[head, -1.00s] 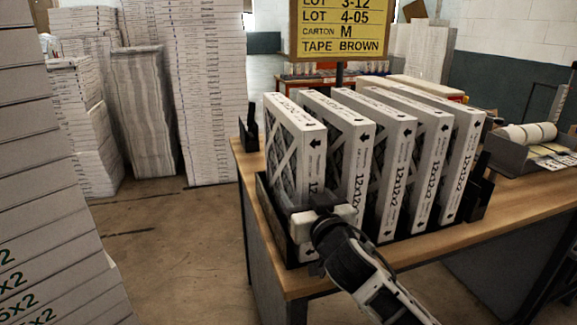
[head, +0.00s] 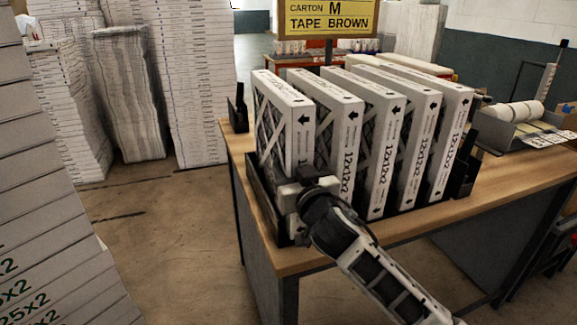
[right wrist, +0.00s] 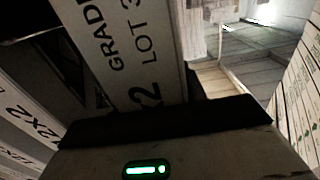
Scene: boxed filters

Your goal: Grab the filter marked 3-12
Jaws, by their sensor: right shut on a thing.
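Several white-framed filters marked 12x12x2 stand upright in a row in a black rack (head: 262,205). My right gripper (head: 303,187) is shut on the lower front edge of the leftmost filter (head: 301,130), which still stands in the rack. In the right wrist view the held filter's edge (right wrist: 125,45) reads "GRAD" and "LOT 3"; the rest of the lot number is cut off. The gripper covers part of its printing in the head view. My left gripper is not in view.
The second filter (head: 350,120) stands close to the right of the held one. A wooden table (head: 400,232) bears the rack. Stacked cartons (head: 30,190) stand at left. A tray with rolls (head: 515,125) is at right.

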